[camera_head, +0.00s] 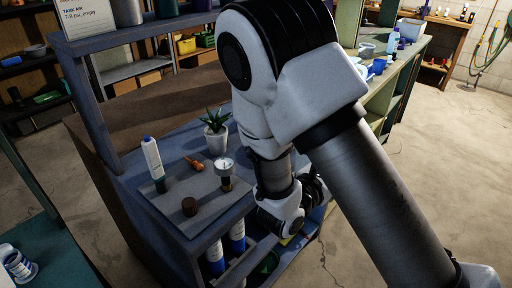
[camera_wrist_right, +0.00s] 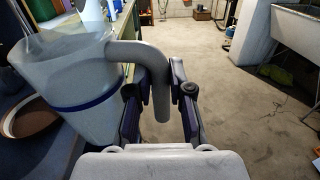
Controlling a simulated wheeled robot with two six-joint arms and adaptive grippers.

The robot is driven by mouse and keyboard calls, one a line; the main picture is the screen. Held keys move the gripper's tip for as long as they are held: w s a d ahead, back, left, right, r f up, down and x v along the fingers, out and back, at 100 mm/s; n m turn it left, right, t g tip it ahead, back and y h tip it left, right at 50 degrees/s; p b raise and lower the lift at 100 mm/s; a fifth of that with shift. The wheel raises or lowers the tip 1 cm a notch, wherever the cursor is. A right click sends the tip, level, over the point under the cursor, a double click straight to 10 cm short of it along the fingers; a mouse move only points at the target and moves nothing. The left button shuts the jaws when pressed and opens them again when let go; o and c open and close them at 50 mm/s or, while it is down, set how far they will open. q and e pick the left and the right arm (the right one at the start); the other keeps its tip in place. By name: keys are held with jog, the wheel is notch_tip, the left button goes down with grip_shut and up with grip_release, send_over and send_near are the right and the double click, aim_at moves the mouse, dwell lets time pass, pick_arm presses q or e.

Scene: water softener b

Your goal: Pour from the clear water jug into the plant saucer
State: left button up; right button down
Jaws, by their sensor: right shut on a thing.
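The clear water jug (camera_wrist_right: 68,85), grey and translucent with a blue band, fills the left of the right wrist view. Its thick handle (camera_wrist_right: 153,85) hangs between the fingers of my right gripper (camera_wrist_right: 158,92), which is shut on it. The jug looks roughly upright; I cannot tell its water level. A round brown dish (camera_wrist_right: 12,120), likely the plant saucer, shows at the left edge, partly hidden behind the jug. My right arm blocks the middle of the head view, and jug and dish do not show there. My left gripper is not in view.
A blue bench in the head view holds a grey mat (camera_head: 163,205) with a white bottle (camera_head: 152,158), a gauge (camera_head: 224,168) and small fittings. A potted plant (camera_head: 216,133) stands behind them. Open floor (camera_wrist_right: 225,100) lies ahead in the wrist view.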

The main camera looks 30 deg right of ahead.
jog(key=shift+w+d+r+n+p, duration=0.15)
jog(key=shift+r+n+p, duration=0.35)
jog(key=shift+p, duration=0.7)
jog(key=w+a+r+n+g+y+p, duration=0.1)
jog(key=w+r+n+p, duration=0.4)
jog(key=p, duration=0.8)
jog(key=shift+w+r+n+p, duration=0.2)
jog(key=shift+w+n+p, duration=0.15)
jog(key=shift+w+n, duration=0.55)
jog(key=shift+w+a+r+p, duration=0.15)
jog(key=shift+w+p, duration=0.5)
jog(key=shift+w, duration=0.05)
jog(key=shift+w+a+n+g+p, duration=0.1)
jog(key=shift+w+n+g+p, duration=0.2)
jog(key=shift+w+n+p, duration=0.35)
dwell(3.2)
